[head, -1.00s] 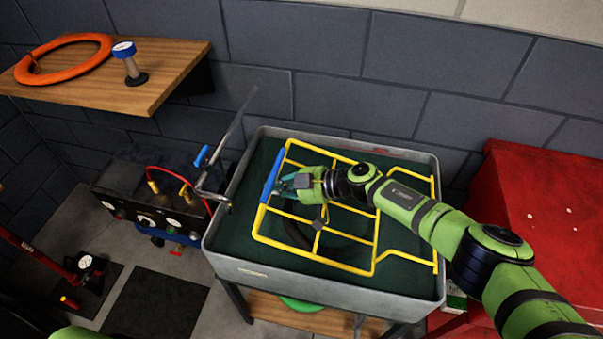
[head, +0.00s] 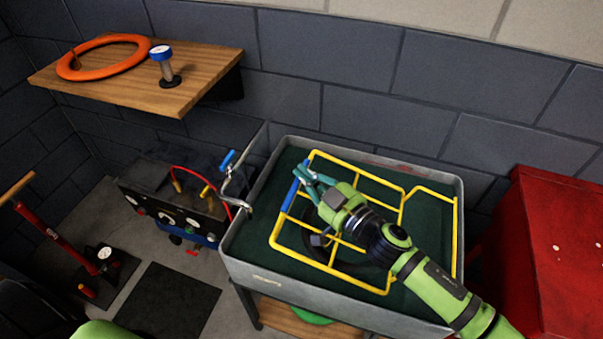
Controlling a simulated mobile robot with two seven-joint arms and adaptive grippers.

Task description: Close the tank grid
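The grey tank (head: 300,288) holds a dark green surface. The yellow grid (head: 330,268) spans most of its opening and looks nearly level; I cannot tell its exact height above that surface. The grid's blue handle (head: 290,194) is at its left side. My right gripper (head: 306,178) is at the upper end of this handle, its teal fingers pointing up and left. The fingers look spread apart, but I cannot tell whether they touch the handle. My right wrist and arm cover the middle and right front of the grid. My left gripper is out of view.
A wooden shelf (head: 205,88) with an orange ring (head: 68,67) and a blue-topped gauge (head: 162,60) is at upper left. A red cabinet (head: 555,265) is at right.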

